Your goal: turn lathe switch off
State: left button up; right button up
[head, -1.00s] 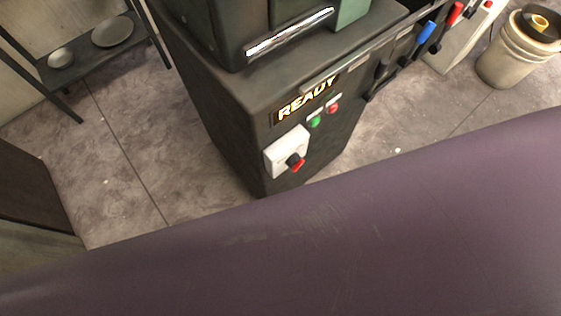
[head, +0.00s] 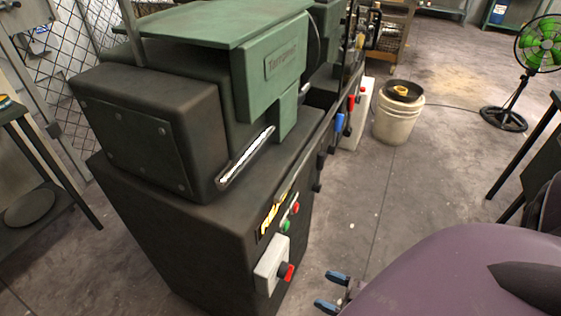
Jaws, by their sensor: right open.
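The lathe (head: 165,222) stands at left and centre, with a dark cabinet and a green headstock. On the cabinet's right-hand face is a white switch box (head: 265,280) with a dark knob and a red handle (head: 290,272). Above it are a green button (head: 286,226), a red button (head: 295,208) and a lit yellow sign seen at a steep angle. My right gripper (head: 332,291) is open and empty, its two blue-tipped fingers apart, to the right of the switch and not touching it. My left gripper is not in view.
A pale bucket (head: 397,118) stands on the floor behind. A green fan (head: 538,50) stands at far right, with a table edge (head: 520,150) below it. A dark shelf (head: 50,175) is at the left. The floor between lathe and table is mostly clear.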

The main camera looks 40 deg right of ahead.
aim_at(290, 272)
jog(key=x, duration=1)
jog(key=shift+w+a+r+b, duration=0.1)
jog(key=shift+w+r+b, duration=0.2)
jog(key=shift+w+b, duration=0.1)
jog(key=shift+s, duration=0.1)
jog(key=c, duration=0.9)
